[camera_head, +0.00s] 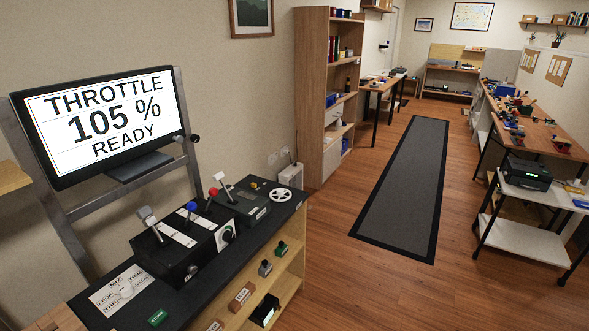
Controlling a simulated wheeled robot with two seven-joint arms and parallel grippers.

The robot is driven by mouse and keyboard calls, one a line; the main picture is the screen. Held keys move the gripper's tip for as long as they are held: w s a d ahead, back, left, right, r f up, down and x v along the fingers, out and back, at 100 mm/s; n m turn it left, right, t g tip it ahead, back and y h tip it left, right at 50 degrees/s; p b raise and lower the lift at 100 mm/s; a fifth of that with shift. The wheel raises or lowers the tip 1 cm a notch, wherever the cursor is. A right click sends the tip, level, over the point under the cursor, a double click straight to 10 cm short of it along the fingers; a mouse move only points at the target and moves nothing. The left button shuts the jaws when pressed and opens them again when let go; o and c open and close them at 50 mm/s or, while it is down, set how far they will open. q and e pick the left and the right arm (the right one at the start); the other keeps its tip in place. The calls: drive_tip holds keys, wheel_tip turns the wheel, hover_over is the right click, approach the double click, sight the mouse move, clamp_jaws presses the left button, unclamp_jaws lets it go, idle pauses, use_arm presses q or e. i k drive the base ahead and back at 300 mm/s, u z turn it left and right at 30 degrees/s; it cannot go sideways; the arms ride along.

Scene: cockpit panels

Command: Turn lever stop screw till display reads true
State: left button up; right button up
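The display (105,122) stands at the left on a grey metal frame and reads "THROTTLE 105 % READY". Below it, a black lever box (172,258) sits on the dark bench top. It carries a grey-handled lever (147,217), a blue-knobbed lever (191,207) and a red-knobbed lever (212,192). I cannot make out which small part is the lever stop screw. Neither of my grippers shows in the head view.
A second black box (243,205) with a white-topped lever and a white handwheel (281,195) stand farther along the bench. A white selector plate (121,290) lies at the near end. Small parts fill the shelves below. The floor with a grey mat (398,190) is clear.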

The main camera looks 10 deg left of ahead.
sight(193, 270)
drive_tip(key=z, duration=1.55)
drive_tip(key=i, duration=1.7)
drive_tip(key=u, duration=2.75)
